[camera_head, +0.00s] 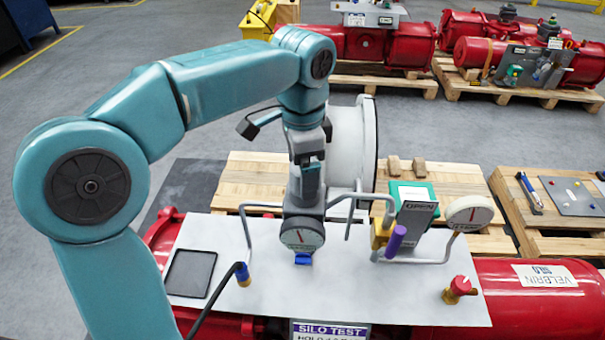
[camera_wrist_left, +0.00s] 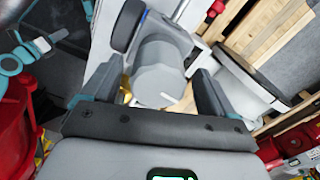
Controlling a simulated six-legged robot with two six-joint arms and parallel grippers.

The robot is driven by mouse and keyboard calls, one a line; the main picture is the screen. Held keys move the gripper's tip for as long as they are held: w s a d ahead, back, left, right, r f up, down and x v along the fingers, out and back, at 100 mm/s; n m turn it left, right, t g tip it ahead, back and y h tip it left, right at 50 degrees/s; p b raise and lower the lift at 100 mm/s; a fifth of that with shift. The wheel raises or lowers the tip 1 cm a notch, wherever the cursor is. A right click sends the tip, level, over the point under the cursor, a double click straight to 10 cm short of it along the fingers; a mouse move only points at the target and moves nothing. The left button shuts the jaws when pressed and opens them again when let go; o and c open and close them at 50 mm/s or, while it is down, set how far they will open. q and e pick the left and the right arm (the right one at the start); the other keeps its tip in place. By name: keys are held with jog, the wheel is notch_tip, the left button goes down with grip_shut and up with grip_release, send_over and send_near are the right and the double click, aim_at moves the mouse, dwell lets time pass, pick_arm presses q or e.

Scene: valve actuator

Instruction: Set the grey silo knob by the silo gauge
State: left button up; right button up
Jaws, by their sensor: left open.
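The grey knob (camera_wrist_left: 158,78), a faceted cylinder with a white line on its end, shows in the left wrist view. My left gripper (camera_wrist_left: 160,70) is open, with one finger on each side of it; I cannot tell whether either touches. In the head view my left gripper (camera_head: 304,200) points down at the panel, and the knob is not clearly visible there. A round gauge (camera_head: 302,235) with a red needle stands just in front of the gripper, above a blue fitting (camera_head: 303,258). A second gauge (camera_head: 468,213) stands farther right. My right gripper is not in view.
The light panel (camera_head: 300,300) carries pipes, a purple-handled yellow valve (camera_head: 395,240), a red knob (camera_head: 460,288) and a black-framed plate (camera_head: 190,274). A "SILO TEST" sign (camera_head: 330,330) is at its front. A white flanged cylinder (camera_head: 345,145) stands behind.

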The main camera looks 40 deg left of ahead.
pick_arm(q)
jog(key=shift+f, duration=0.45)
jog(key=shift+s+d, duration=0.15)
jog(key=shift+c, duration=0.4)
jog(key=shift+w+f, duration=0.1)
jog(key=shift+w, duration=0.1)
jog(key=c, duration=0.9)
jog(key=shift+r+n+p, duration=0.25)
jog(key=shift+n+p, duration=0.2)
jog(key=shift+n, duration=0.25)
jog(key=shift+f+n, duration=0.1)
jog(key=shift+n, duration=0.6)
